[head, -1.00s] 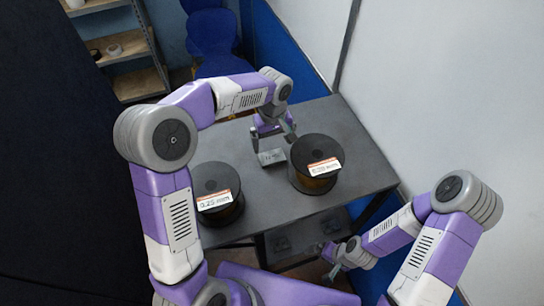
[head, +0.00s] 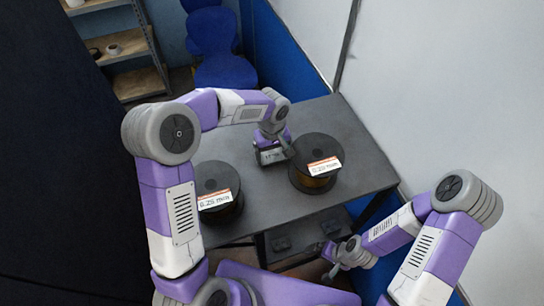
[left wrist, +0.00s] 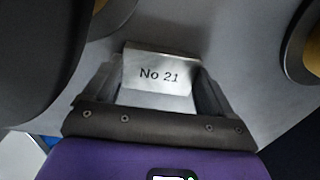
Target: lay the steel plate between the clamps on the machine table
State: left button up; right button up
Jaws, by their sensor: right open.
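The steel plate (head: 271,156) is a small pale metal block on the grey bench, between two spools. In the left wrist view it carries the marking "No 21" (left wrist: 158,86). My left gripper (head: 271,150) is down at the plate, with one finger on each side of it. The fingers look close against its sides; I cannot tell whether they press on it. My right gripper (head: 333,260) is open and empty, low in front of the bench. I cannot make out the clamps or the machine table with certainty.
Dark wire spools stand left (head: 217,190) and right (head: 314,165) of the plate, the right one close to my left gripper. Below the grey bench top (head: 335,120), a lower dark surface (head: 305,236) bears small dark blocks. The bench's back right is clear.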

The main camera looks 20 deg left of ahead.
pick_arm(q)
jog(key=c, duration=0.7)
jog(key=shift+w, duration=0.1)
jog(key=shift+r, duration=0.2)
